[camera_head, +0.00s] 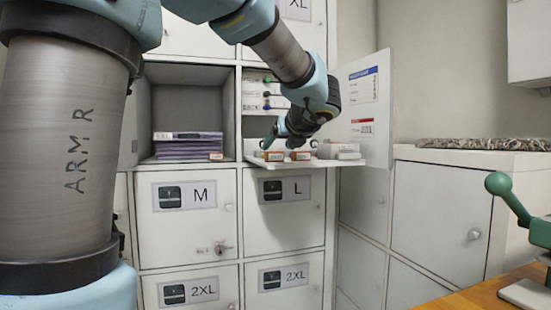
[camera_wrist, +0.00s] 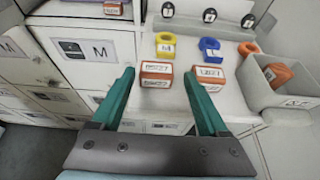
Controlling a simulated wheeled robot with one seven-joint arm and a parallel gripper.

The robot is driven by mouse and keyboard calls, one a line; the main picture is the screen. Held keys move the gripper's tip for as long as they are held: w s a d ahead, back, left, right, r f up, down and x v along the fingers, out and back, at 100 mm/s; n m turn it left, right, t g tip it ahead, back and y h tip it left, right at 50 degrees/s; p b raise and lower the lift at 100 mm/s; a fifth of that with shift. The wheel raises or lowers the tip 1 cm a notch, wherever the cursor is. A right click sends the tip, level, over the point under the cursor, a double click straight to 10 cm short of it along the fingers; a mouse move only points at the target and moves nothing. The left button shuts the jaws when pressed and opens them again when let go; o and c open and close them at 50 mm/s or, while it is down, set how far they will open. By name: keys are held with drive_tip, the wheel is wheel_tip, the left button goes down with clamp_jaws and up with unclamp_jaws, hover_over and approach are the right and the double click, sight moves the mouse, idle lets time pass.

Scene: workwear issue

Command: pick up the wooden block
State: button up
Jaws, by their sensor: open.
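Two small orange-brown blocks with white labels lie on the fold-down shelf. The left block (camera_wrist: 156,75) also shows in the head view (camera_head: 270,156). The right block (camera_wrist: 209,77) also shows there (camera_head: 300,156). A similar block (camera_wrist: 113,8) is by the purple stack in the left compartment. I cannot tell by surface which is wooden. My gripper (camera_wrist: 159,72), also in the head view (camera_head: 272,142), points at the shelf with its green fingers open. In the wrist view the left block appears between the fingertips, and the right block is just beyond the right finger.
Yellow (camera_wrist: 165,45) and blue (camera_wrist: 209,48) labelled rings lie behind the blocks. A pale bin (camera_wrist: 285,90) with orange items stands at the right. An open locker door (camera_head: 365,110) bounds the shelf's right side.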

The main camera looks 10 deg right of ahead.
sight(274, 153)
drive_tip(key=shift+a+f+x, duration=0.1)
drive_tip(key=shift+f+x, duration=0.05)
drive_tip(key=shift+x, duration=1.2)
drive_tip(key=shift+a+f+x, duration=0.1)
drive_tip(key=shift+f+x, duration=0.05)
drive_tip(key=shift+x, duration=1.25)
drive_tip(key=shift+s, duration=0.15)
drive_tip(key=shift+c, duration=0.3)
drive_tip(key=c, duration=1)
